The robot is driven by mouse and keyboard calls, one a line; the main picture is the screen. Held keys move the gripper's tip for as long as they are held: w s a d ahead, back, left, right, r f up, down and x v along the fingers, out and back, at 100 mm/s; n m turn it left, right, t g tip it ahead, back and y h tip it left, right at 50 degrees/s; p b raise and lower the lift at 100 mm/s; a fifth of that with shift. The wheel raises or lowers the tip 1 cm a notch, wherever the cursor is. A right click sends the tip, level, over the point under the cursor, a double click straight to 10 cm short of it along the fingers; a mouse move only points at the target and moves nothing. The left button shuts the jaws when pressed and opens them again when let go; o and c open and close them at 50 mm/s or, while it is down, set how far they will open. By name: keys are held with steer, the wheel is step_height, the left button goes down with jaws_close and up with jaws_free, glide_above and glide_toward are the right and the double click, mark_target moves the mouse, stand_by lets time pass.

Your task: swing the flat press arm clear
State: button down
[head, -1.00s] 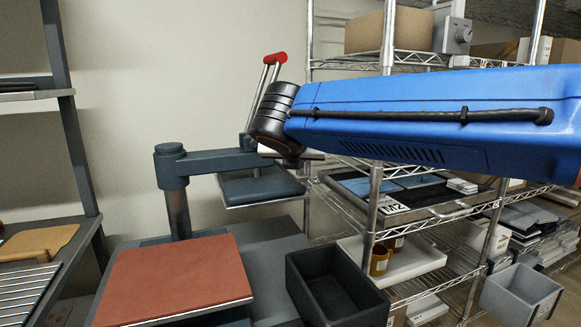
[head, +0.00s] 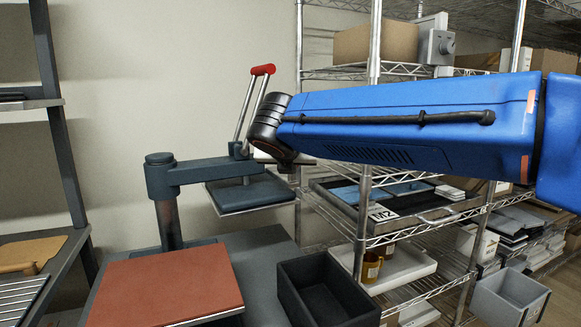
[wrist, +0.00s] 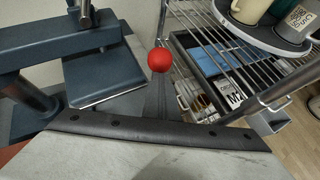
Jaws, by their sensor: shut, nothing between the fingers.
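The press has a dark post (head: 167,215) with a flat press arm (head: 205,172) reaching right from its top. A blue-grey press plate (head: 250,193) hangs under the arm's far end, behind and to the right of the red-brown pad (head: 165,285), not above it in the picture.
A black open bin (head: 325,290) stands right of the pad. A wire shelf rack (head: 370,160) with trays, mugs and boxes stands close behind and right of the press. Another shelf (head: 55,150) stands at the left. Bare wall lies behind the press.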

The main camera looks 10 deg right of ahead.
steer(key=shift+w+d+r, duration=0.1)
steer(key=shift+w+r, duration=0.1)
steer(key=shift+r, duration=0.2)
steer(key=f+v, duration=0.1)
steer(key=v, duration=1.6)
steer(key=shift+s, duration=0.45)
steer(key=shift+r, duration=0.15)
steer(key=s+d+f+m+g, duration=0.2)
steer(key=d+f+m, duration=0.5)
steer(key=d+f, duration=0.15)
steer(key=s+d+f+m+g, duration=0.2)
steer(key=s+d+f+m, duration=0.1)
steer(key=d+f+m, duration=0.5)
steer(key=s+d+f+m+g+y, duration=0.1)
steer(key=s+d+f+m, duration=0.2)
steer(key=s+f+m, duration=0.3)
steer(key=s+d+f+m+g+y, duration=0.1)
steer(key=s+d+f+m, duration=0.3)
steer(key=f+m, duration=0.8)
step_height(320, 180, down, 2)
steer(key=s, duration=0.2)
steer(key=shift+s+f+m+g, duration=0.2)
steer(key=shift+s+m+g, duration=0.1)
steer(key=shift+s, duration=0.05)
steer(key=shift+d, duration=0.1)
